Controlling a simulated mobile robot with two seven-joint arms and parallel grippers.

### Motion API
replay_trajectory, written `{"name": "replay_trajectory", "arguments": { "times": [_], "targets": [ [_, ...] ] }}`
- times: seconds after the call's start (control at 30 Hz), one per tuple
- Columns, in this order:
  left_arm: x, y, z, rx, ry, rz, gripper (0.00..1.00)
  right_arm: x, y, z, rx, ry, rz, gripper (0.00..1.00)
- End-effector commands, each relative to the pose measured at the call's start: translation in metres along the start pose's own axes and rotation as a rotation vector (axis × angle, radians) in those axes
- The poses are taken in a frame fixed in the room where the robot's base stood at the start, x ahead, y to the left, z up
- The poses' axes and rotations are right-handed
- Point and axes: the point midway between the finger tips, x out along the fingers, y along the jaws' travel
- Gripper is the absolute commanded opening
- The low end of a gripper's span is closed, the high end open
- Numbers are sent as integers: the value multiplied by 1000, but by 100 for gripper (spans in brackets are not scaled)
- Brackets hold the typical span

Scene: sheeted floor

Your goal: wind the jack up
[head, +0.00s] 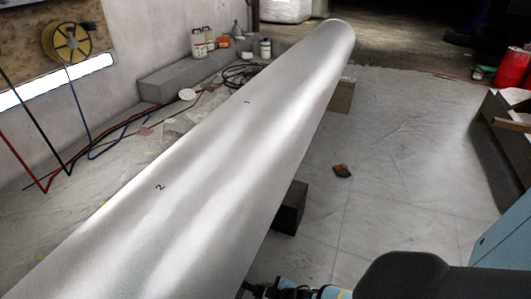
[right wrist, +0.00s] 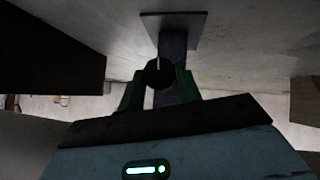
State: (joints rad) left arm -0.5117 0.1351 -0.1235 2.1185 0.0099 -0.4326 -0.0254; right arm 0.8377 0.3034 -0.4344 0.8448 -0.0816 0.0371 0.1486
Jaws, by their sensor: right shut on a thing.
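The jack shows in the right wrist view as a dark grey post (right wrist: 173,44) with a flat square plate (right wrist: 190,20) at the top of the picture. A dark round part (right wrist: 159,73), likely its crank handle or knob, sits in front of the post. My right gripper (right wrist: 160,82) has its green fingers on either side of this round part and is shut on it. My left gripper is in neither view.
A long metal tube (head: 215,135), marked 1 and 2, lies diagonally across the head view. A black block (head: 288,208) and a wooden block (head: 341,96) stand by its right side. Hoses (head: 100,145) lie left.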

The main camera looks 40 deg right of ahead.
Motion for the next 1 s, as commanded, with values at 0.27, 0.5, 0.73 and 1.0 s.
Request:
{"name": "replay_trajectory", "arguments": {
  "times": [0.27, 0.5, 0.73, 1.0],
  "targets": [
    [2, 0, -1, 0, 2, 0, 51, 1, -1, -4, 79, 10, -83, 14],
    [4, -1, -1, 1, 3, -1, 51, 0, -2, -3, 117, 7, -114, 14],
    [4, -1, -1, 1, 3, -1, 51, 0, -2, -4, 117, 7, -114, 43],
    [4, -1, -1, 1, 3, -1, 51, 0, 0, -2, 115, 4, -110, 56]
  ]
}}
